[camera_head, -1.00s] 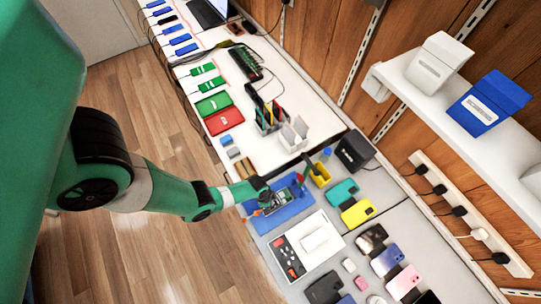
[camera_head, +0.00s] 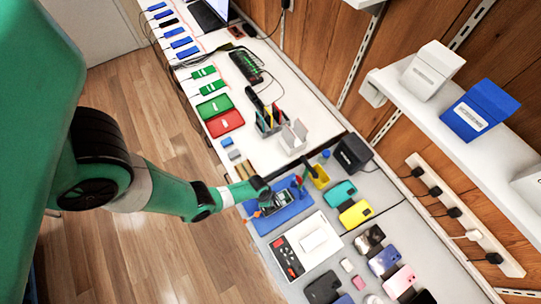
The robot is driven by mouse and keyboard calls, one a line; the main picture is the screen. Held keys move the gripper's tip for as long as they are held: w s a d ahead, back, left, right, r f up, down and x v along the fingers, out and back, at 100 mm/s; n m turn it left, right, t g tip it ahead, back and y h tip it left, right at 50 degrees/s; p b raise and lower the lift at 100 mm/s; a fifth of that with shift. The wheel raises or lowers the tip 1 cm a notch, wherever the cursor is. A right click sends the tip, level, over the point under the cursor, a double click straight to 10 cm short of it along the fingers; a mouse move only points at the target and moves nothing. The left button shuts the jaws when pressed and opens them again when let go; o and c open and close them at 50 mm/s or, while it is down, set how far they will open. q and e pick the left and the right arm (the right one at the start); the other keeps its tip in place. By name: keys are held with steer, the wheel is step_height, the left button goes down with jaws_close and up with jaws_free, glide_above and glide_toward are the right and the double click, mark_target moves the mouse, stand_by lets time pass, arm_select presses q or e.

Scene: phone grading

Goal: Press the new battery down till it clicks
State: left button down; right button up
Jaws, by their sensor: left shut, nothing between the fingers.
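My left gripper (camera_head: 266,198) is over the blue mat (camera_head: 291,211) on the workbench, shut and empty. Under and beside it lies an opened phone (camera_head: 281,203) with dark and metallic inner parts, on the mat. The gripper covers part of the phone. The battery is too small and too hidden for me to tell its seating or whether the fingers touch it. My right gripper is not in view.
A yellow holder (camera_head: 319,177) with tools stands beyond the mat. Several phones and cases, such as a yellow case (camera_head: 356,214), lie to the right. A white shelf (camera_head: 420,110) overhangs the back.

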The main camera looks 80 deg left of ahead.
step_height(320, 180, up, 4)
steer(key=p, duration=0.3)
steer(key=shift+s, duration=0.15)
stand_by(0.4)
